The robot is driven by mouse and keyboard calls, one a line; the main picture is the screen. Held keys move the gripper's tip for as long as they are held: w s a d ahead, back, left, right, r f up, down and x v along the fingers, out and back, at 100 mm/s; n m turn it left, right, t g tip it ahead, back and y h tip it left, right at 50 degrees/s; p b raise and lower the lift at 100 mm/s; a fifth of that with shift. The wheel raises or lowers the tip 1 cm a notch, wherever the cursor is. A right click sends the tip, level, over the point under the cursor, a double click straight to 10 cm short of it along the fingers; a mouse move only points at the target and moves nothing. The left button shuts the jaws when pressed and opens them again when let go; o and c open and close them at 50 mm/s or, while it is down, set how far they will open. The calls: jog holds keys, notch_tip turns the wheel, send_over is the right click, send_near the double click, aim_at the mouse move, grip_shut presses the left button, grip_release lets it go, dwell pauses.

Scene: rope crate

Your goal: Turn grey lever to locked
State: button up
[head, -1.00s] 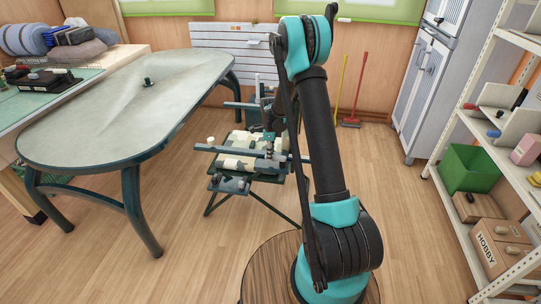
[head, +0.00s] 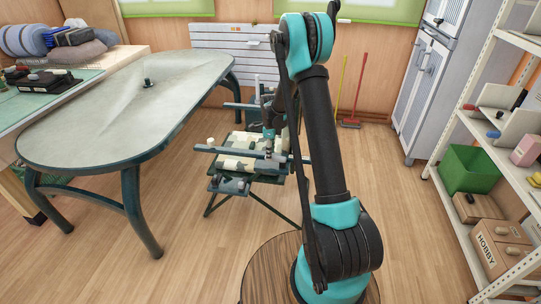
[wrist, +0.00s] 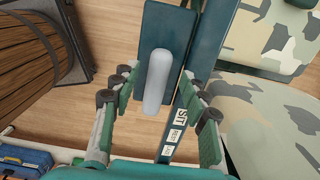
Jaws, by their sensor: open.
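The grey lever (wrist: 158,82) is a smooth, light grey rounded bar in the wrist view. It runs nearly up and down the picture over a dark teal plate (wrist: 177,18). My gripper (wrist: 157,85) is open, with one finger to the left of the lever and one to the right, and a gap on each side. The plate adjoins a dark rail with white labels (wrist: 182,118), one reading "SIT". In the head view the camouflage-padded folding chair (head: 240,164) stands beyond my arm. The lever cannot be made out there.
Camouflage cushions (wrist: 268,115) lie close to the right of my gripper. A large oval table (head: 100,110) stands left of the chair. A white shelf rack (head: 455,150) with a green bin (head: 468,168) is at the right. Wooden floor (head: 400,215) between is clear.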

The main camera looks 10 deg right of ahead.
notch_tip(320, 180, up, 10)
jog(key=shift+r, duration=0.2)
dwell(0.3)
jog(key=s+d+r+n+t, duration=0.1)
jog(key=s+d+r+n, duration=0.15)
jog(key=s+n, duration=0.4)
jog(key=s+d+r+n+t, duration=0.1)
jog(key=s+r+n, duration=0.3)
jog(key=s, duration=0.6)
jog(key=s+d+f+n+t, duration=0.2)
jog(key=s+n, duration=0.9)
jog(key=s, duration=0.7)
jog(key=shift+s+d+f, duration=0.2)
jog(key=shift+s+f, duration=0.15)
jog(key=shift+f, duration=0.25)
